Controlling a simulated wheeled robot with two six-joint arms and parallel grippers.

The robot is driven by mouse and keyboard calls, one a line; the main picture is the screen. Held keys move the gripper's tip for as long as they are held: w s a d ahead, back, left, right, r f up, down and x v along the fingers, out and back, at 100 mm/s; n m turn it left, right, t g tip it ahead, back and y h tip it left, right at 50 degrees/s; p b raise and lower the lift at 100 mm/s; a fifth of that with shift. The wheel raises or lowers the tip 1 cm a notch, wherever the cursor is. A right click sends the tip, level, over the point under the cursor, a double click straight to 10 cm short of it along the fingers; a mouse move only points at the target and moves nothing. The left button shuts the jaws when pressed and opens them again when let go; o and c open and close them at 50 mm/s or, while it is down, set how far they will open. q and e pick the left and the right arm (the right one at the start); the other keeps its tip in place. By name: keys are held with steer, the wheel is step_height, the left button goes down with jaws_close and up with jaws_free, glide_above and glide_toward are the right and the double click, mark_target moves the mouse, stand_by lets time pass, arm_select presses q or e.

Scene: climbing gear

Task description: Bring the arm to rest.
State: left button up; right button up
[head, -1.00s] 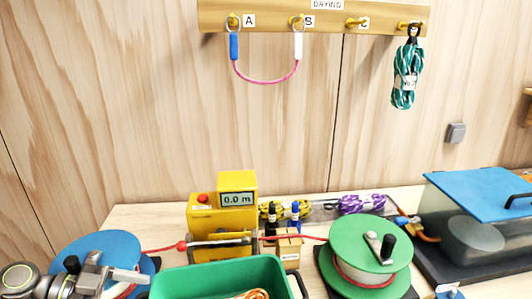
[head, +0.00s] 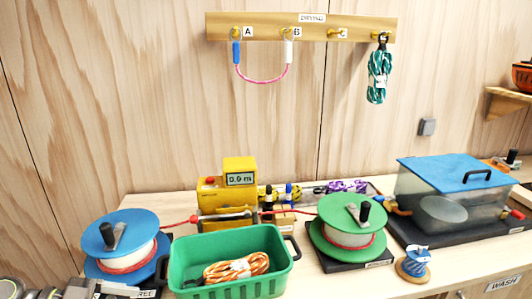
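My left gripper (head: 82,289) shows only in part at the bottom left edge of the head view, below the blue reel (head: 122,244). Its fingertips are cut off or too unclear to tell whether they are open. I see nothing held in the part that shows. My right gripper is not in view.
A green crate (head: 190,278) holds an orange rope coil (head: 237,268). Behind are a yellow meter (head: 226,196) reading 0.0 m, a green reel (head: 347,222) and a blue-lidded tank (head: 452,172). A small blue spool (head: 415,262) stands front right. Ropes hang from the wall rack (head: 310,30).

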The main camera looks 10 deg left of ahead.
arm_select(q)
steer(key=s+d+f+n+g+y, duration=0.1)
steer(key=s+d+f+n+y, duration=0.15)
steer(key=s+f, duration=0.4)
steer(key=s+d+f+n+g+y, duration=0.1)
steer(key=s+d+f+y, duration=0.25)
steer(key=f, duration=0.65)
steer(key=s+a+f+n+y, duration=0.2)
steer(key=s+a+n+y, duration=0.2)
steer(key=s+n+y, duration=0.5)
steer(key=w+a+f+n+h, duration=0.1)
steer(key=w+f, duration=0.1)
steer(key=f, duration=1)
steer(key=w+a+f+n, duration=0.1)
steer(key=w+f, duration=0.1)
steer(key=f, duration=1)
steer(key=s+d+f+g, duration=0.1)
steer(key=s+f, duration=1.4)
steer(key=f, duration=0.2)
steer(key=shift+s+d+g, duration=0.4)
